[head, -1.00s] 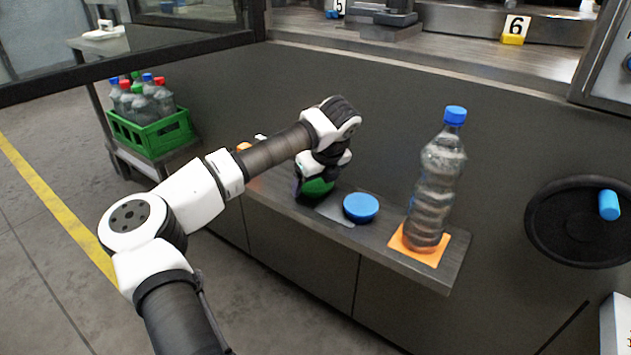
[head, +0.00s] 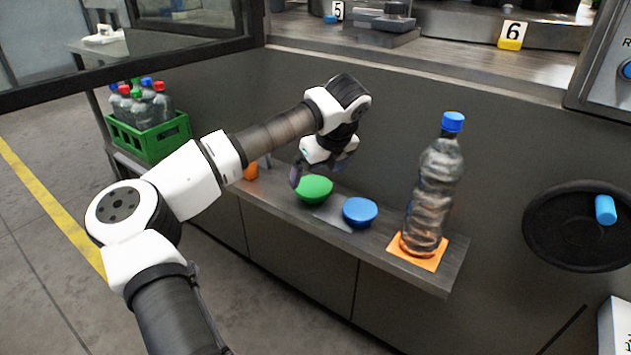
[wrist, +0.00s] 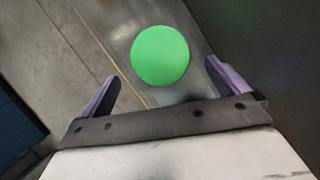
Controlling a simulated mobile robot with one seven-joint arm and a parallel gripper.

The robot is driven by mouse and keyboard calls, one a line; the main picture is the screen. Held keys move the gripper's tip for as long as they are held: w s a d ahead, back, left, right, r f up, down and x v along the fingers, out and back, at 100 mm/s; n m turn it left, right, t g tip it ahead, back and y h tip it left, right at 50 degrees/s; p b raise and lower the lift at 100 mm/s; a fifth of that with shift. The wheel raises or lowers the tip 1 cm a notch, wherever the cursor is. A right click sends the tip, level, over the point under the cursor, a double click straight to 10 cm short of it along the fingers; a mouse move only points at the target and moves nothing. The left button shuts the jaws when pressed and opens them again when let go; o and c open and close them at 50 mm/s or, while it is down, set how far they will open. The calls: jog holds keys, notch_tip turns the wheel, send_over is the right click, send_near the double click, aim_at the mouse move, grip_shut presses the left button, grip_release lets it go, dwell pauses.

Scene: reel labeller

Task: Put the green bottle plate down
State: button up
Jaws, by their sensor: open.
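The green bottle plate (head: 315,188) is a round green piece resting on the narrow metal shelf, left of a similar blue piece. In the wrist view it shows as a full green disc (wrist: 160,56) beyond the fingers. My gripper (head: 322,172) is just above and behind it in the head view, apart from it as far as I can see. In the wrist view my gripper (wrist: 168,92) has its two purple fingers wide apart with nothing between them.
The blue round piece (head: 360,212) sits right beside the green one. A clear bottle with a blue cap (head: 435,190) stands on an orange square (head: 432,262) at the shelf's right end. A small orange object (head: 250,171) is at the left. A green crate of bottles (head: 150,138) stands farther left.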

jog(key=v, duration=0.6)
